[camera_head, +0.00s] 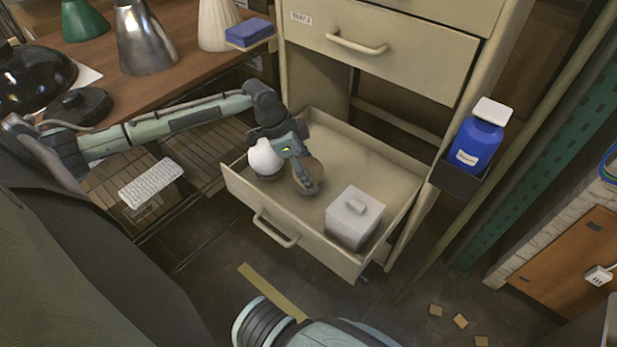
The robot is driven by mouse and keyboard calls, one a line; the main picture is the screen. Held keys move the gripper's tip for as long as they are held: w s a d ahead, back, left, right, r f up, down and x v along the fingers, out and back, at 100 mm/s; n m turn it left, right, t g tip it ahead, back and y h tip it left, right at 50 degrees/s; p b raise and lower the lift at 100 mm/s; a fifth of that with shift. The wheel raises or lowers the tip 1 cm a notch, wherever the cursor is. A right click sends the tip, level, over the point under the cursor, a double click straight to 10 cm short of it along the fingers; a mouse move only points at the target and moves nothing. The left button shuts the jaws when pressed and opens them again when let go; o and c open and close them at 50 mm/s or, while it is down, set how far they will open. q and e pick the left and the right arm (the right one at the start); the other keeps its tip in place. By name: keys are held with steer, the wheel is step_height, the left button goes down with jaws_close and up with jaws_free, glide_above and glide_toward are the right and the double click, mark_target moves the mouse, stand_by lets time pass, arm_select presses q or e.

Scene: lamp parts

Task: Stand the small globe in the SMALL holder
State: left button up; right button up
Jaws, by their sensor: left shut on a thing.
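My left gripper (306,186) reaches down into the open drawer, fingers pointing down. It is shut on a tan round thing (316,171), which its fingers partly cover. I cannot tell whether this is the small globe or part of a holder. A white globe (263,157) is just left of the gripper, near the drawer's left side. A darker round base shows under it, and I cannot tell its size. My right gripper is not in view; part of my right arm shows at the bottom.
A blue bottle (479,140) stands in a side bracket. The closed drawer (400,50) is above. Lampshades (147,38) stand on the wooden table. A white keyboard-like thing (150,183) lies on the rack.

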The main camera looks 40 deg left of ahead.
arm_select(q)
steer(key=shift+f, duration=0.25)
stand_by(0.5)
steer(key=shift+p, duration=0.3)
steer(key=shift+f, duration=0.25)
stand_by(0.4)
steer(key=o, duration=1.1)
steer(key=shift+o, duration=0.2)
